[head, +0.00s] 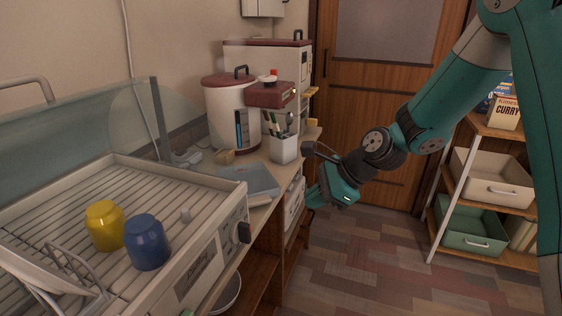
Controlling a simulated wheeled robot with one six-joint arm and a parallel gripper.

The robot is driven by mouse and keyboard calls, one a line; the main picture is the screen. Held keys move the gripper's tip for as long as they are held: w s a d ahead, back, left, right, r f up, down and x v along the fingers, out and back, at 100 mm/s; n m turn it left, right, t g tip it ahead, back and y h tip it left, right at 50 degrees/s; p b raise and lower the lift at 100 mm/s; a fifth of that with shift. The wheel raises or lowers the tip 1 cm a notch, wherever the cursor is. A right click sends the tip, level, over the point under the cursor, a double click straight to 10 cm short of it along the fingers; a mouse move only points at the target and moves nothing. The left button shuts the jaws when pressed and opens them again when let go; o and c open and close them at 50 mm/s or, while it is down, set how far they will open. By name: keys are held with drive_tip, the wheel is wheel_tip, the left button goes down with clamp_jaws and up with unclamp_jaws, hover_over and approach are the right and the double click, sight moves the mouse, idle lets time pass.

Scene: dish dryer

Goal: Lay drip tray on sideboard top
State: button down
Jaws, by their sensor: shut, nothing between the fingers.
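A flat blue-grey tray (249,181), which looks like the drip tray, lies on the sideboard top (260,158) just right of the dish dryer (232,202). It looks level; its near left part is close to the dryer's side, and I cannot tell if they touch. My gripper (318,196) is shut and empty. It is off the front edge of the sideboard, to the right of the tray and apart from it. Its fingertips are small and partly turned away in this view.
A yellow cup (104,225) and a blue cup (147,242) stand upside down on the dryer rack. A pen cup (284,148) and a white bin with a red lid (229,113) stand behind the tray. A shelf (489,127) with bins stands right. The floor between is clear.

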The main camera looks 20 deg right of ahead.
drive_tip(key=w+d+m+t+p, duration=0.1)
drive_tip(key=w+d+m+p, duration=0.1)
drive_tip(key=w+d+m, duration=0.3)
drive_tip(key=shift+m, duration=0.6)
drive_tip(key=x, duration=0.4)
drive_tip(key=a+r+x, duration=0.1)
drive_tip(key=x, duration=0.2)
drive_tip(key=a+p+x, duration=0.1)
drive_tip(key=x, duration=0.3)
drive_tip(key=shift+a+r, duration=0.1)
drive_tip(key=shift+a, duration=0.25)
drive_tip(key=shift+w+a, duration=0.4)
drive_tip(key=shift+a, duration=0.15)
